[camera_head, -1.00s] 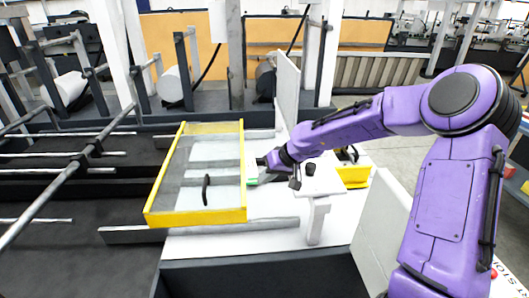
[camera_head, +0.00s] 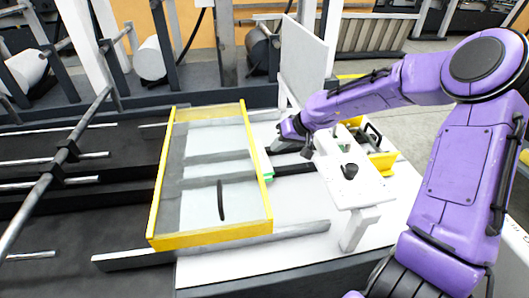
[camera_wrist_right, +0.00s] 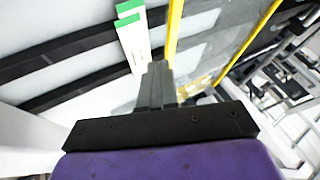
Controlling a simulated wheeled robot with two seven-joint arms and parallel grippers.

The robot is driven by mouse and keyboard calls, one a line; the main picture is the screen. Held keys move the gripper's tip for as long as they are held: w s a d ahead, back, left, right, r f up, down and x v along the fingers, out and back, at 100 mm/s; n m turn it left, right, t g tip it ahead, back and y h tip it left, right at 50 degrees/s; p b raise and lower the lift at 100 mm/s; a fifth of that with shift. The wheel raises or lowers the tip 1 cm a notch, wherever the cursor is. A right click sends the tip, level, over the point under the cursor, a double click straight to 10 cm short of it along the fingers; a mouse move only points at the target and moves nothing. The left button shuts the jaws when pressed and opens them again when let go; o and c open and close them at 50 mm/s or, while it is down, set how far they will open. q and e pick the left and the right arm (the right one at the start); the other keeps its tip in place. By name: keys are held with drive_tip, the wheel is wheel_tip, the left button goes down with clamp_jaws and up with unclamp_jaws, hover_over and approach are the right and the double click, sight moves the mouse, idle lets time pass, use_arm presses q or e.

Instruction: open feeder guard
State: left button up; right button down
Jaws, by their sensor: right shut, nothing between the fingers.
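The feeder guard is a clear panel in a yellow frame (camera_head: 259,170), lying low over the machine in the head view. A black handle (camera_head: 220,200) sits on its near part. The yellow frame edge also shows in the right wrist view (camera_wrist_right: 174,30). My right gripper (camera_head: 276,148) is just right of the guard's right edge, near its far half, away from the handle. In the wrist view its fingers (camera_wrist_right: 158,72) are together and empty, pointing toward the gap beside the frame edge. My left gripper is not in view.
White pieces with green ends (camera_wrist_right: 131,35) stand beside the guard's right edge. A white stand with a black knob (camera_head: 349,171) and a yellow bin (camera_head: 384,163) are right of the gripper. An upright white panel (camera_head: 302,62) stands behind. Metal rails (camera_head: 60,155) lie left.

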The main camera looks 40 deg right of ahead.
sight(222, 164)
drive_tip(key=x, duration=0.7)
drive_tip(key=shift+f+p, duration=0.4)
drive_tip(key=shift+s+r, duration=0.15)
drive_tip(key=shift+w+a, duration=0.25)
drive_tip(key=shift+w, duration=0.05)
drive_tip(key=w+a, duration=0.1)
drive_tip(key=a, duration=0.2)
drive_tip(key=w+a, duration=0.2)
drive_tip(key=a, duration=0.2)
drive_tip(key=w+a, duration=0.2)
drive_tip(key=a, duration=0.2)
drive_tip(key=shift+w, duration=0.1)
drive_tip(key=shift+a, duration=0.15)
drive_tip(key=shift+a, duration=0.1)
